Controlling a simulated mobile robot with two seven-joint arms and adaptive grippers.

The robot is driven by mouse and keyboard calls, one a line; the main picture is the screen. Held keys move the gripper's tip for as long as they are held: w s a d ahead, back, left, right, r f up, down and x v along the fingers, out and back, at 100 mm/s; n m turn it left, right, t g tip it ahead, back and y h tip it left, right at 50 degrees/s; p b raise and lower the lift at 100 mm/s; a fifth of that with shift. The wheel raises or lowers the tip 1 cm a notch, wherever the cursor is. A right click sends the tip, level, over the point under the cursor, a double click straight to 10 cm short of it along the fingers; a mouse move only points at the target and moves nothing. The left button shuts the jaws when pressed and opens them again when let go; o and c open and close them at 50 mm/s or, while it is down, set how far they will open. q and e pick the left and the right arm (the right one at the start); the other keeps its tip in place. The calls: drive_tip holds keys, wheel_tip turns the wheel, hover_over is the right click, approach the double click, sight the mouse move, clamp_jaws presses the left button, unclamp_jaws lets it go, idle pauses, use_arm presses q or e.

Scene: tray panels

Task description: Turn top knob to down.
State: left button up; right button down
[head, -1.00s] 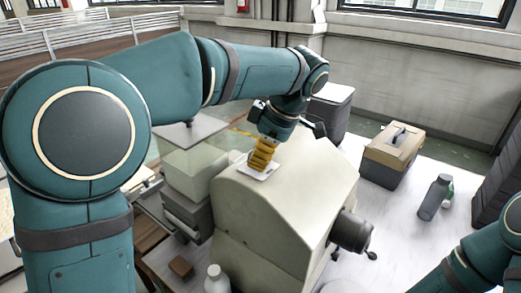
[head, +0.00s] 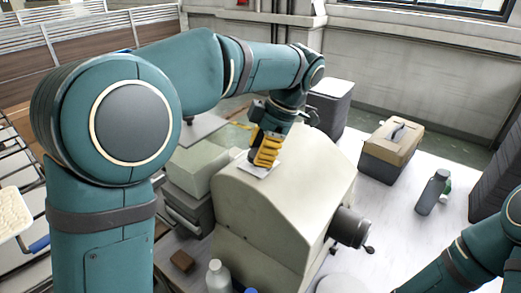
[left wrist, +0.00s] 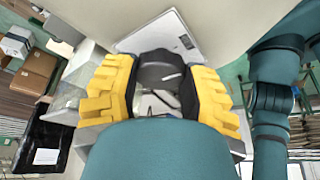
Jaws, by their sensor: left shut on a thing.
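The cream machine housing (head: 285,205) stands in the middle of the head view with a curved top. A pale plate (head: 258,170) lies on that top; the left wrist view shows it too (left wrist: 135,42). My left gripper (head: 264,156) comes down on the plate with its yellow fingers. In the left wrist view my left gripper (left wrist: 160,75) is shut on a dark grey round knob (left wrist: 158,68), one finger on each side. The knob is hidden by the fingers in the head view, and its pointing direction cannot be told. My right gripper is out of view.
A dark cylinder with a crank (head: 350,228) sticks out of the machine's right side. A pale box (head: 197,165) stands close on the left. A toolbox (head: 390,150) and grey bottle (head: 432,192) stand to the right. A white bottle (head: 217,277) is in front.

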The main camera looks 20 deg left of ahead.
use_arm(q)
drive_tip(key=shift+f, duration=0.1)
drive_tip(key=o, duration=1.2)
drive_tip(key=shift+o, duration=0.2)
drive_tip(key=v, duration=1.2)
